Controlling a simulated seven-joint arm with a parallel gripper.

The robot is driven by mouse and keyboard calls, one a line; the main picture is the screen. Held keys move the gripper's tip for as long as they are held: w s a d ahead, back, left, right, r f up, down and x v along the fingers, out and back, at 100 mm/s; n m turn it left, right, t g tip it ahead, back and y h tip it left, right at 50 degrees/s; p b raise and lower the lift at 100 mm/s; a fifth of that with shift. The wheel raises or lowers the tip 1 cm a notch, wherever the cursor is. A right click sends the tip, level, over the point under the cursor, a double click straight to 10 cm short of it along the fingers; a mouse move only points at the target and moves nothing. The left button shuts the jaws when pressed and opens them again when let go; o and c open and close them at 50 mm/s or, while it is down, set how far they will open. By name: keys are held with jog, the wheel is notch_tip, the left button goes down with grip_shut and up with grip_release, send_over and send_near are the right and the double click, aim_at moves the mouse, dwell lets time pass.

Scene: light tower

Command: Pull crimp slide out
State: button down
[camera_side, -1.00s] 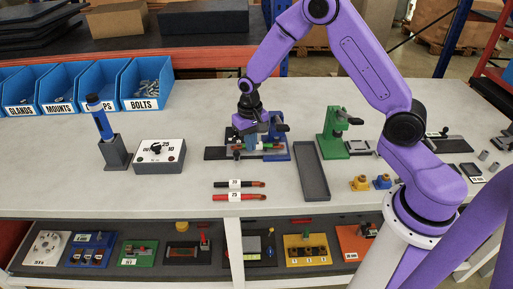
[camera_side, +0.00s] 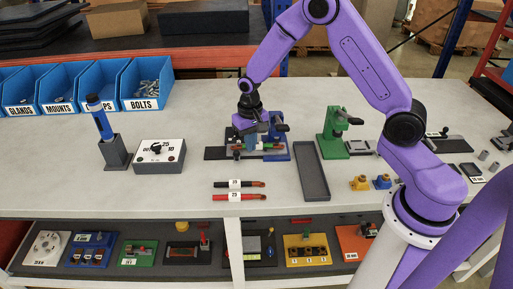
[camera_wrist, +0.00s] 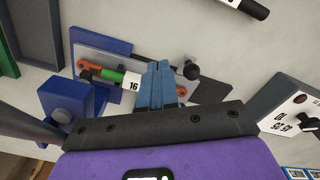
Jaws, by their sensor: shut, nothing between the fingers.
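The blue crimp press (camera_side: 276,146) stands on the bench under my gripper, with a dark slide plate (camera_side: 216,154) reaching out to its left. In the wrist view the slide (camera_wrist: 207,90) shows as a grey plate with a dark round knob (camera_wrist: 191,70) on it. A green cable piece with a white "16" tag (camera_wrist: 132,84) and orange lugs lies along the press. My gripper (camera_wrist: 162,76) is shut and empty, with its blue fingers over the slide beside the tag and the knob. I cannot tell whether the fingertips touch the knob.
A grey tray (camera_side: 311,171) lies right of the press, then a green press (camera_side: 334,135). A selector box (camera_side: 159,154) and a blue-handled tool in a holder (camera_side: 114,150) stand to the left. Two cables (camera_side: 239,191) lie in front. The bench between box and slide is clear.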

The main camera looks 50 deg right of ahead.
jog(key=shift+f, duration=0.1)
dwell(0.5)
jog(key=shift+f, duration=1.95)
jog(key=shift+w+a, duration=0.2)
jog(key=shift+w+a, duration=3.1)
jog(key=shift+r, duration=0.15)
